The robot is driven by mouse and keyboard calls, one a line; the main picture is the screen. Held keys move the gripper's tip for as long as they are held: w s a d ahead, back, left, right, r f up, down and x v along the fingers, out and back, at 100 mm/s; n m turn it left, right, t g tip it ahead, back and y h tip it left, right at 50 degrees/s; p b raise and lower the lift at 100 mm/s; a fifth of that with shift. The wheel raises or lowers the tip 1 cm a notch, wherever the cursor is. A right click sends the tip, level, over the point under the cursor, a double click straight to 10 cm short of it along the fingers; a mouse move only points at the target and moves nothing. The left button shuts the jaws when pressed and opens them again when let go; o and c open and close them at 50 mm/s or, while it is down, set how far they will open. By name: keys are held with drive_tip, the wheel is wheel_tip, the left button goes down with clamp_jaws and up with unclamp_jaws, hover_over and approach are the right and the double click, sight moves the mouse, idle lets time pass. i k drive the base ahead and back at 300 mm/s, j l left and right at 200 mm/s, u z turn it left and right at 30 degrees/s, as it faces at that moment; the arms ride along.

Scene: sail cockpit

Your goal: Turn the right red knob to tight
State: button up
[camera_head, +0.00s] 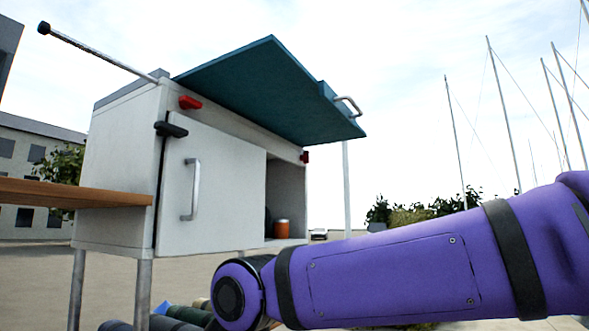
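The right red knob (305,157) is small and sits on the upper front edge of the white cabinet (220,180), near its right end and under the teal lid. It is too small to tell how far it is turned. A left red knob (190,102) sits at the upper left of the same front edge and looks like a sideways lever. My purple arm crosses the lower right in front of the cabinet. My gripper is out of view.
The teal lid (265,90) is raised, with a handle (347,105) at its right. The cabinet door (225,190) has a vertical handle; beside it an opening shows an orange container (281,228). A wooden board (70,193) juts left. Rolled items (185,316) lie below.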

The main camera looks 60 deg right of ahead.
sight(304, 157)
drive_tip(key=z, duration=1.55)
